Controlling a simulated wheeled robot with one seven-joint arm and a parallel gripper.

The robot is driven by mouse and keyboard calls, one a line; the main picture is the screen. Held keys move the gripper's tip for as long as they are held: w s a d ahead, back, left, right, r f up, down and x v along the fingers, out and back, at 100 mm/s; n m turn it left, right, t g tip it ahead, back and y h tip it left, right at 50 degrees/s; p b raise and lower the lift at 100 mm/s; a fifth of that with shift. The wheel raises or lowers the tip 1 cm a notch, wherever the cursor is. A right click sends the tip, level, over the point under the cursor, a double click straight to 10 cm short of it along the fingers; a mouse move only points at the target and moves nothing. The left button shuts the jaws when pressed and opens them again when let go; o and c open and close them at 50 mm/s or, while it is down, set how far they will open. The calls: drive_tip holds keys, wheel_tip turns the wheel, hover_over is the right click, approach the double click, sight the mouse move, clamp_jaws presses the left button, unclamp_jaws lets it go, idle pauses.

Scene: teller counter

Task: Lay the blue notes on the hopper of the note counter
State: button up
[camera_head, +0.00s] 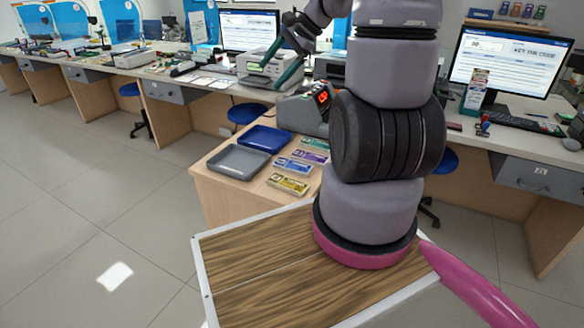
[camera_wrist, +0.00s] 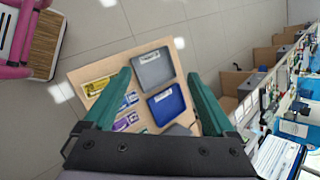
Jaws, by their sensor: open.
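The blue notes (camera_head: 294,166) lie flat on the small wooden desk, between the yellow bundle and the purple bundle. The note counter (camera_head: 303,112) stands at the back of that desk with a red lit display; my arm covers its right part, and its hopper is hard to make out. My gripper (camera_head: 272,77) is open and empty, high above and behind the desk in the head view. In the wrist view its teal fingers (camera_wrist: 159,72) are spread, with the desk well below; the left finger covers part of the note bundles there. The counter is not clear in that view.
A grey tray (camera_head: 237,162) and a blue tray (camera_head: 262,138) lie on the desk's left side. Yellow notes (camera_head: 288,185) and purple notes (camera_head: 314,144) lie near the blue ones. A long counter with a printer (camera_head: 262,68) and monitors (camera_head: 508,62) runs behind. Floor at left is clear.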

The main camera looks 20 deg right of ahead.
drive_tip(key=w+d+f+m+t, duration=0.1)
drive_tip(key=w+d+f+m, duration=0.1)
drive_tip(key=d+f+m, duration=0.45)
drive_tip(key=w+d+f+m+t, duration=0.1)
drive_tip(key=w+d+f, duration=0.2)
drive_tip(key=f, duration=0.7)
drive_tip(key=m, duration=0.6)
approach(294, 165)
drive_tip(key=shift+a+f+t+h, duration=0.3)
drive_tip(key=shift+a+f+h, duration=0.1)
drive_tip(key=shift+a+f, duration=0.25)
drive_tip(key=shift+x, duration=3.2)
drive_tip(key=shift+w+r, duration=0.1)
drive_tip(key=c, duration=1.3)
